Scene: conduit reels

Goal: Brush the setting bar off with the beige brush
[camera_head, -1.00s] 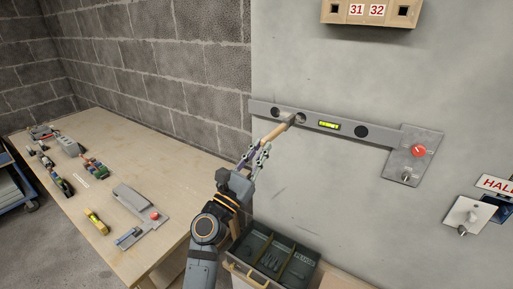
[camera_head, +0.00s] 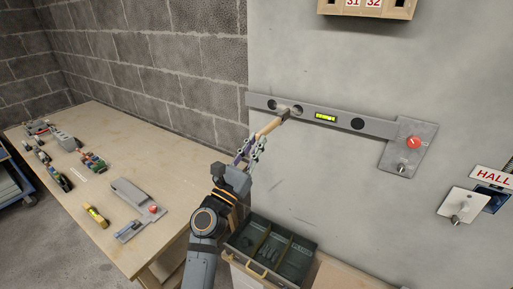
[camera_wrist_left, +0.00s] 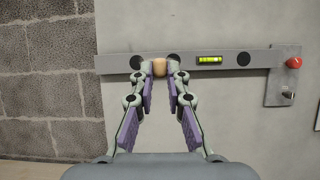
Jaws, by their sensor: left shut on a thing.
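The setting bar (camera_head: 345,120) is a long grey bar on the wall, with round dark holes and a yellow-green level vial (camera_head: 325,117). Its right end meets a grey plate (camera_head: 407,148) with a red knob. The bar also shows in the left wrist view (camera_wrist_left: 230,60). My left gripper (camera_head: 257,145) is below the bar's left part, shut on the beige brush (camera_head: 268,128). The brush points up and right, its far end at the bar near the left holes. Its end also shows between my fingertips in the left wrist view (camera_wrist_left: 159,67). Whether the bristles touch the bar is unclear. My right gripper is not in view.
A wooden table (camera_head: 130,150) on the left holds several tools and a grey block. A dark open tray (camera_head: 270,250) with compartments is below my left gripper. A wooden box numbered 31 and 32 (camera_head: 368,8) hangs above. A switch plate (camera_head: 460,204) is at right.

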